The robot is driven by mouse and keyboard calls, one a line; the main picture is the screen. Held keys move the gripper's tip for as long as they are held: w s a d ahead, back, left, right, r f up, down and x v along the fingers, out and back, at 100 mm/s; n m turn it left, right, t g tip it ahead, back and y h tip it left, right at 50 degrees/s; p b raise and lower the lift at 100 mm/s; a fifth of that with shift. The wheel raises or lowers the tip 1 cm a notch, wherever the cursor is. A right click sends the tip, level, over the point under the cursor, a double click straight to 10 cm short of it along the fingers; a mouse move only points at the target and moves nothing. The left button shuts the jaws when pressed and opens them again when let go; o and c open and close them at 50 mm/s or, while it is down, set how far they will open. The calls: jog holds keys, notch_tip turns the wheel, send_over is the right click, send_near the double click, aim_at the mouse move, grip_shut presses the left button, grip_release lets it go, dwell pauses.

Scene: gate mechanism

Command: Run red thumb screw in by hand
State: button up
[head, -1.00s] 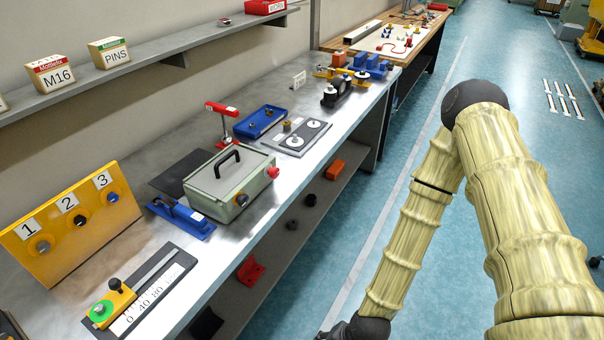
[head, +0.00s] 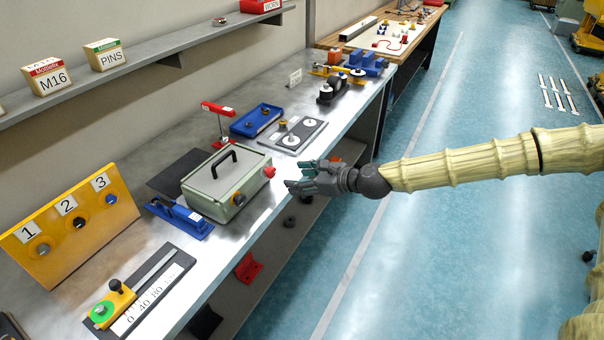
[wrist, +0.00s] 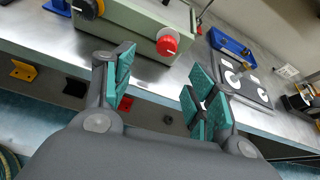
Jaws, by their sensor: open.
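The red thumb screw (head: 269,173) sits on the right end of the pale green box (head: 228,186), which stands on the metal bench and has a black handle on its lid. In the wrist view the red screw (wrist: 168,42) shows beyond the fingertips, a little above the gap between them. My gripper (head: 297,176) is just to the right of the screw in the head view, pointing left toward it. In the wrist view my gripper (wrist: 158,88) has its teal-padded fingers spread apart with nothing between them. The fingers do not appear to touch the screw.
A blue tray (head: 257,119), a grey plate with white discs (head: 292,137) and a red stand (head: 218,108) are behind the box. A blue clamp (head: 180,217) lies to its left. The bench's front edge runs under my gripper. The floor aisle is clear.

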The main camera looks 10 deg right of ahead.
aim_at(273, 172)
jog(key=p+x, duration=0.1)
jog(key=x, duration=0.2)
jog(key=p+x, duration=0.1)
jog(key=x, duration=0.3)
jog(key=r+p+x, duration=0.1)
jog(key=x, duration=0.2)
jog(key=shift+w+a+f, duration=0.1)
jog(key=shift+w+f, duration=0.05)
jog(key=shift+w, duration=0.35)
